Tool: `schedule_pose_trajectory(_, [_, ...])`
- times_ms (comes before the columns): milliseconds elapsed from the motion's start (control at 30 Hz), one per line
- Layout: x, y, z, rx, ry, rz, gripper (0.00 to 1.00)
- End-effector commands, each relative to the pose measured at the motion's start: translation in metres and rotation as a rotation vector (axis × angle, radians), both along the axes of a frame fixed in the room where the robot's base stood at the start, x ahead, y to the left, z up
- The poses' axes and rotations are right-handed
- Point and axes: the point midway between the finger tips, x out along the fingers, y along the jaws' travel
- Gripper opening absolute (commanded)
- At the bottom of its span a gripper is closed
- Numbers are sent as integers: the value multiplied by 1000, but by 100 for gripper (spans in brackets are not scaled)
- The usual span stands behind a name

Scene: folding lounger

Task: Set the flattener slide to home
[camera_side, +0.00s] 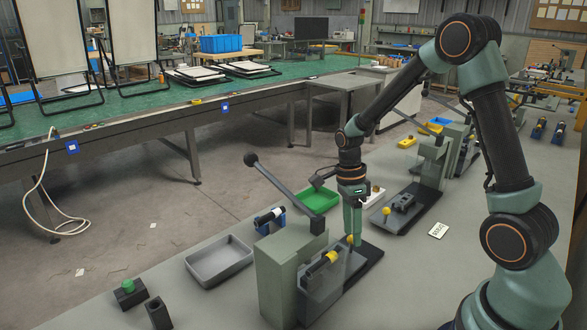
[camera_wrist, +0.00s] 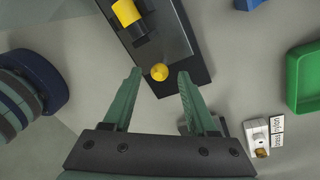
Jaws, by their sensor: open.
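A grey-green press-like machine (camera_side: 277,277) with a long black-knobbed lever (camera_side: 283,187) stands on the bench in the side view. I take it for the flattener, but no label shows. Its dark slide bed (camera_side: 366,262) carries a yellow cylinder (camera_side: 322,263) and a small yellow knob (camera_side: 350,239). In the wrist view the yellow knob (camera_wrist: 159,72) shows between my fingertips, with the yellow cylinder (camera_wrist: 126,13) further up the bed. My gripper (camera_side: 354,238) points down at the knob. It is open, with a gap on both sides of the knob.
A similar machine (camera_side: 431,165) with a yellow ball (camera_side: 386,211) stands behind. A green tray (camera_side: 318,201), a grey tray (camera_side: 218,262) and a blue-and-black part (camera_side: 268,217) lie near. A white card (camera_side: 438,230) lies at right. Bare bench shows between them.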

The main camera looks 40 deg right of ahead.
Motion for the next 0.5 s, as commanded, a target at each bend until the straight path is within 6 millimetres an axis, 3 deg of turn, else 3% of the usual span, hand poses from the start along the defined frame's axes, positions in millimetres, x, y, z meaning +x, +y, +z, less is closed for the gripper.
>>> schedule_pose_trajectory(200, [-4,3,-25,0,3,1,58])
schedule_pose_trajectory(500, [-5,4,-30,-1,0,1,58])
